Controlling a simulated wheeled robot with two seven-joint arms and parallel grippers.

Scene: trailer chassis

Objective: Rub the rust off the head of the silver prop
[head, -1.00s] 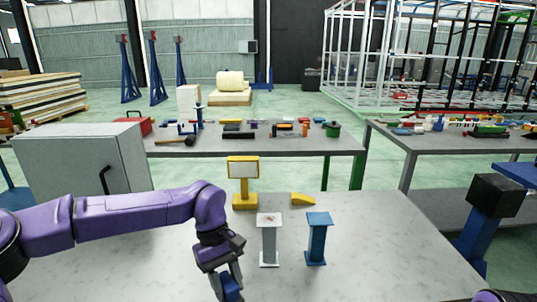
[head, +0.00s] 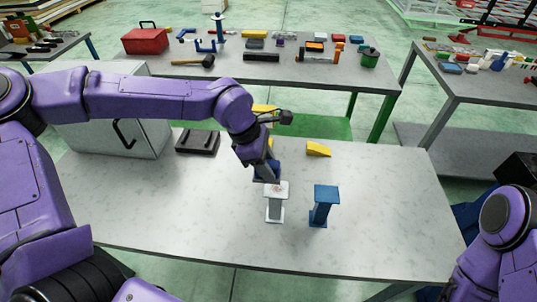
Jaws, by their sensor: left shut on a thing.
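The silver prop (head: 274,212) stands upright on the near table, with brownish rust marks on its flat square head (head: 277,188). My left gripper (head: 264,170) is shut on a small blue block (head: 266,179). The block is at the back left edge of the prop's head, and I cannot tell whether it touches. The gripper and block hide part of the head's far edge. The blue prop (head: 322,208) stands upright just right of the silver one. My right arm shows at the right edge; its gripper is out of view.
A yellow wedge (head: 318,149) lies behind the props. A yellow stand (head: 263,109) is mostly hidden by my left arm. A grey cabinet (head: 90,137) and a black tray (head: 197,142) are at the left. The table (head: 385,195) is clear right of the blue prop.

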